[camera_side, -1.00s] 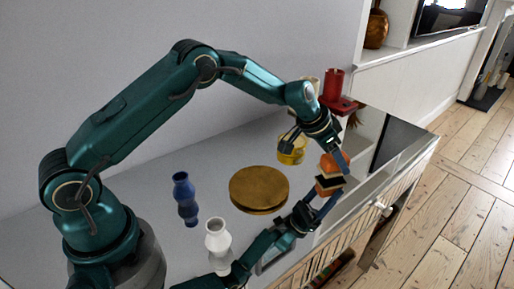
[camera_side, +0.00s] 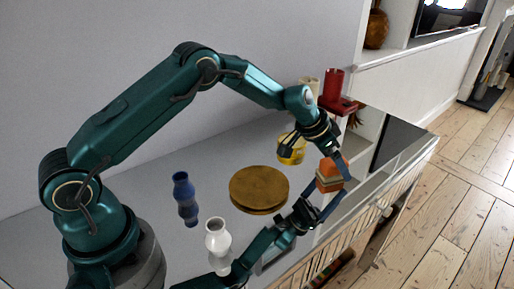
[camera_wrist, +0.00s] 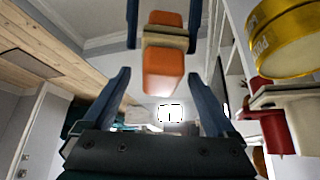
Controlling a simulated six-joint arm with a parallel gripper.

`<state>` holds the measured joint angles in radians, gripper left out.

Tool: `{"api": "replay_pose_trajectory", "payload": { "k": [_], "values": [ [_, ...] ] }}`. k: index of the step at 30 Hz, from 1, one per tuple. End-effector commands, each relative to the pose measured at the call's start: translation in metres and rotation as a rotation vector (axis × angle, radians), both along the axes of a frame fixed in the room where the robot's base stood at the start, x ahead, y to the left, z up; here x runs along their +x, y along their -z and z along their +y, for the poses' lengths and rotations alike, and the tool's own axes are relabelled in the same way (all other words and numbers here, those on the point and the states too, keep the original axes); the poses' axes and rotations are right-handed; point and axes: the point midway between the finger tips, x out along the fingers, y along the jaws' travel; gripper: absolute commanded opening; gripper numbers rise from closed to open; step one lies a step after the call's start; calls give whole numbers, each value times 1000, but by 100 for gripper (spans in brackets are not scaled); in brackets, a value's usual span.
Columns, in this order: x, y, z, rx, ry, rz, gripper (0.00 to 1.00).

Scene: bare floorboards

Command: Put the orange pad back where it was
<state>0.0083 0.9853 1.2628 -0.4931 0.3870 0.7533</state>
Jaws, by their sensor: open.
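In the wrist view the orange pad (camera_wrist: 162,72) sits between my two dark fingers, with a visible gap on each side. My gripper (camera_side: 320,158) is open around the pad from above. In the wrist view my gripper (camera_wrist: 160,76) shows its fingers spread. The orange block and second finger pair at the top of the wrist view, and the lower arm in the side view, look like reflections.
A yellow can (camera_side: 291,154) stands just left of my gripper. A red cup (camera_side: 335,84) is behind it. A gold disc (camera_side: 258,185), a blue vase (camera_side: 182,186) and a white vase (camera_side: 216,235) stand further left. The counter's front edge is close to the pad.

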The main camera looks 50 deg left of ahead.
Motion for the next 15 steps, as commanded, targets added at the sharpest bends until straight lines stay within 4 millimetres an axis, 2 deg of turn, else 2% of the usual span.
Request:
{"api": "replay_pose_trajectory", "payload": {
  "k": [8, 15],
  "values": [
    [-17, -29, 7, 0, -2, -2, 92],
    [-38, -64, 14, 0, -2, -3, 92]
  ]
}}
